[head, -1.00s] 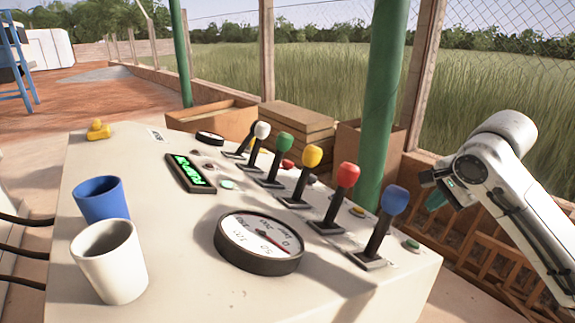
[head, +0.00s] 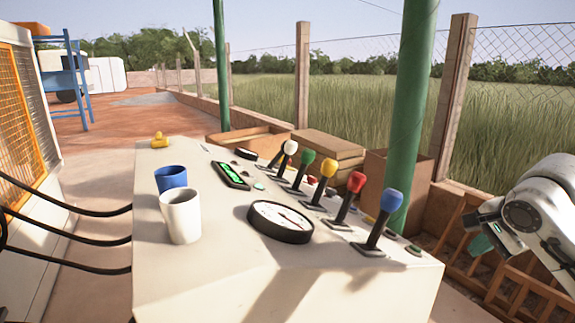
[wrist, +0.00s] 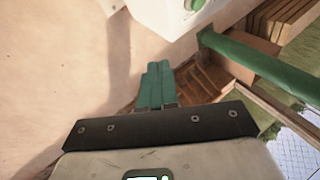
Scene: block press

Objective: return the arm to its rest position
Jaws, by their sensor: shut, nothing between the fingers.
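My gripper (head: 482,243) is at the right edge of the head view, to the right of the control console (head: 200,285) and apart from it. In the wrist view its two green fingers (wrist: 156,84) lie side by side, shut with nothing between them. Below them the wrist view shows pale ground and a bit of the console (wrist: 165,20). My white arm reaches in from the right in the head view.
The console carries levers with coloured knobs, such as a blue one (head: 391,201), a round gauge (head: 280,221), a blue cup (head: 171,179) and a white cup (head: 181,216). A green post (head: 411,110) and wooden crates (head: 325,150) stand behind. Black cables (head: 75,240) run at left.

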